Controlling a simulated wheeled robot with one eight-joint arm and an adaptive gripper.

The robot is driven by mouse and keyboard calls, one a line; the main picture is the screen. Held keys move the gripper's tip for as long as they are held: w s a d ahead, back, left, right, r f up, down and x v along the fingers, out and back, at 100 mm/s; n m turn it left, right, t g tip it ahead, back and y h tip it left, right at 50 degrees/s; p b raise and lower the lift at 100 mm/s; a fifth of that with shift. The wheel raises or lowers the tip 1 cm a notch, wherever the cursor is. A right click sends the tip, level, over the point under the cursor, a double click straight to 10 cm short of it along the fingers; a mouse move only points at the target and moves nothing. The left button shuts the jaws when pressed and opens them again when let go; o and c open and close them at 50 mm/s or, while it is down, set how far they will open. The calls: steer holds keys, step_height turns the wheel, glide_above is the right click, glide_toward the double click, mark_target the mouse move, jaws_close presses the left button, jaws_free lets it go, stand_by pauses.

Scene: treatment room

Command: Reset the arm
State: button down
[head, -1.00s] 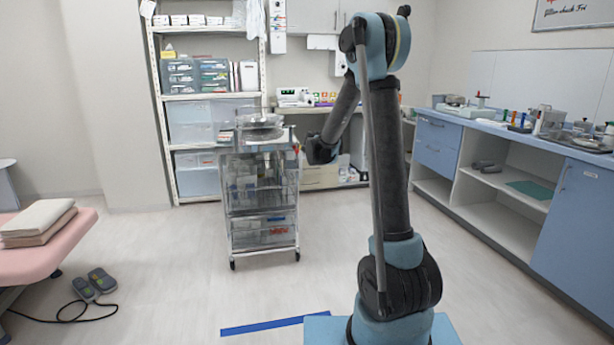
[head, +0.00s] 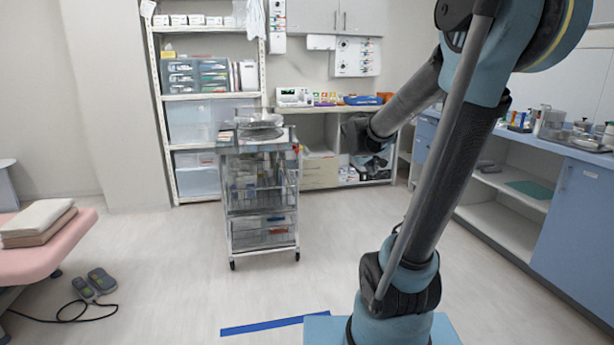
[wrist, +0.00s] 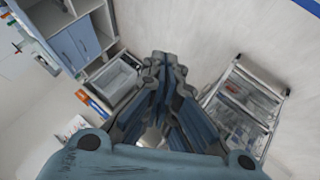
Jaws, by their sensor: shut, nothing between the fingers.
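My arm rises from its blue base on the right of the head view and bends over towards the middle. My gripper (head: 374,162) hangs at the end of the arm, small and partly hidden there, to the right of the wire trolley and apart from it. In the wrist view my gripper (wrist: 165,62) shows large, its dark fingers together and nothing between them.
A wire trolley (head: 262,198) with metalware on top stands left of the arm; it also shows in the wrist view (wrist: 238,105). Blue cabinets (head: 578,215) line the right. A pink couch (head: 45,260) is at left. Open floor lies between.

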steer(key=s+a+f+m+g+y, duration=0.1)
steer(key=s+f, duration=0.3)
steer(key=s, duration=0.6)
steer(key=s+a+f+m+g+y, duration=0.1)
steer(key=s+f, duration=0.4)
steer(key=s, duration=0.5)
steer(key=s+a+f+m+g+y, duration=0.1)
steer(key=s+f+g+y, duration=0.1)
steer(key=s, duration=0.9)
step_height(320, 180, down, 3)
steer(key=shift+a+r+g, duration=0.2)
steer(key=shift+a+g, duration=0.15)
steer(key=shift+g, duration=0.55)
steer(key=shift+w+f, duration=0.2)
steer(key=shift+w, duration=0.25)
